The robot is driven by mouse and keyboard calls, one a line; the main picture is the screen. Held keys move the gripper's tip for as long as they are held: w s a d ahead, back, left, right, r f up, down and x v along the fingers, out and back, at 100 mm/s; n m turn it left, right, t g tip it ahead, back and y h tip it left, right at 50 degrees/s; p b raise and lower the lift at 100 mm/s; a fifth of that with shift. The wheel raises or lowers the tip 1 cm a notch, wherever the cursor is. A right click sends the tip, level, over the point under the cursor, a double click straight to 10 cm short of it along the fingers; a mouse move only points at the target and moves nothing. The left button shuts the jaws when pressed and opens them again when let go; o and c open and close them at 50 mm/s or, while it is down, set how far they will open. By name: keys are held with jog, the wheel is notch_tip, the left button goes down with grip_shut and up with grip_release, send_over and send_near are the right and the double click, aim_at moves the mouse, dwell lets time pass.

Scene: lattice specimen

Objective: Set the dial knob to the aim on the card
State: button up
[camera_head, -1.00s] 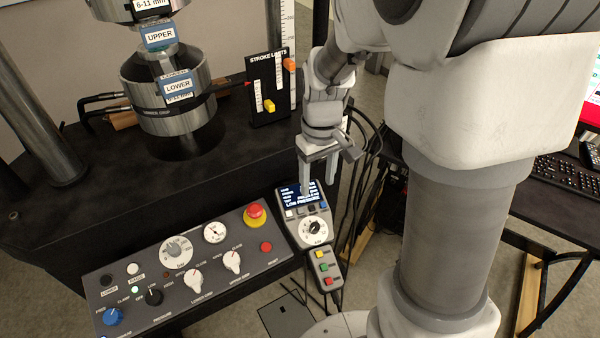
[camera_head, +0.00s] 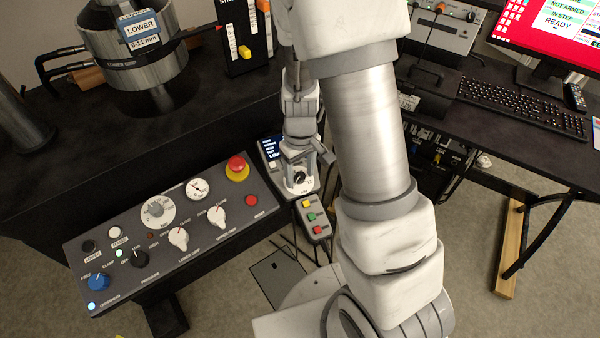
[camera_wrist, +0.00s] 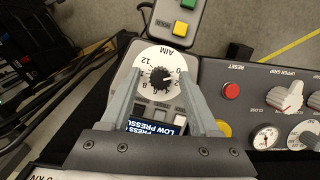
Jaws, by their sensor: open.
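The dial knob (camera_wrist: 162,79) is black with a white pointer mark. It sits on a round white dial (camera_wrist: 150,59) with numbers around it and the word AIM. In the wrist view it appears between the tips of my open gripper (camera_wrist: 158,76), with a gap on both sides; I cannot tell how far above it the tips are. In the head view my gripper (camera_head: 299,160) is over the control box, and the knob (camera_head: 300,178) shows just below it. A screen (camera_wrist: 155,128) reading LOW PRESSURE is partly hidden by my gripper. I cannot make out a separate card.
A desk with a keyboard (camera_head: 520,107) and red monitor is at right.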

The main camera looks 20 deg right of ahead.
grip_shut()
dwell(0.3)
dwell(0.3)
jog(key=m+y+b, duration=0.1)
jog(key=m, duration=0.4)
jog(key=shift+d+f+b, duration=0.1)
jog(key=shift+d+b, duration=0.05)
jog(key=shift+b, duration=0.15)
jog(key=m+y+b, duration=0.1)
jog(key=m, duration=0.2)
jog(key=m+y, duration=0.1)
jog(key=m, duration=0.2)
jog(key=shift+t+b, duration=0.3)
jog(key=shift+b, duration=0.1)
jog(key=shift+d+m, duration=0.1)
jog(key=shift+m, duration=0.2)
grip_release()
